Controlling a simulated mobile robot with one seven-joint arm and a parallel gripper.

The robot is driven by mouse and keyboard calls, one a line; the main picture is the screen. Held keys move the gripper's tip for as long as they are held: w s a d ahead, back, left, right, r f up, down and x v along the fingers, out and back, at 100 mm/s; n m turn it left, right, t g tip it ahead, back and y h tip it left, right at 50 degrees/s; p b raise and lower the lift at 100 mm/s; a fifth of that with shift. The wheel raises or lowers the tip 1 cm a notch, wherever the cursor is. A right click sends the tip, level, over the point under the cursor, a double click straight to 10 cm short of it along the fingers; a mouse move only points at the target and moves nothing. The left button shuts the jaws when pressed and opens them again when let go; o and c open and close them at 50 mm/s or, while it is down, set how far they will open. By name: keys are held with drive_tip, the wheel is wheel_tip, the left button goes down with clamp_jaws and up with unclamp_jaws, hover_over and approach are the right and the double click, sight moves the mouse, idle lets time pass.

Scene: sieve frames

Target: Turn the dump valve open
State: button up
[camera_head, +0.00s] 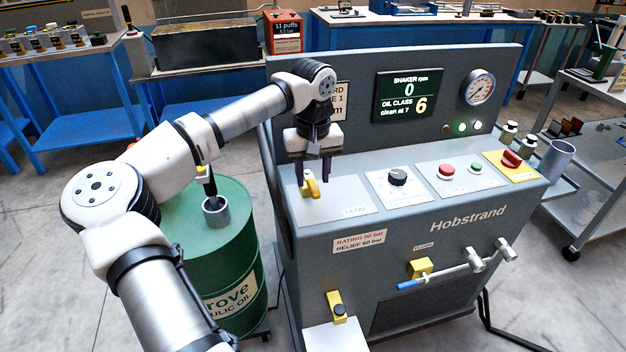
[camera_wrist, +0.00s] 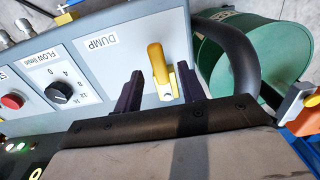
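The dump valve's yellow lever handle (camera_head: 310,186) stands on the left of the grey console's sloping top, beside a label reading DUMP. In the wrist view the yellow handle (camera_wrist: 155,60) sits on a pale bracket and points toward the top of the picture. My gripper (camera_head: 313,176) is over the valve with its dark fingers pointing down. In the wrist view my gripper (camera_wrist: 160,78) is open, and the handle's lower part shows between the two fingers with gaps on both sides. I cannot tell how deep the fingers reach around it.
The grey console (camera_head: 460,215) carries a black flow knob (camera_head: 397,176), a red button (camera_head: 447,168) and a red switch on yellow (camera_head: 511,159). Its upright panel has a display (camera_head: 408,95) and a gauge (camera_head: 480,87). A green oil drum (camera_head: 215,250) stands at the left.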

sight(314, 186)
wheel_tip(314, 186, up, 12)
drive_tip(key=b, duration=0.1)
idle(0.4)
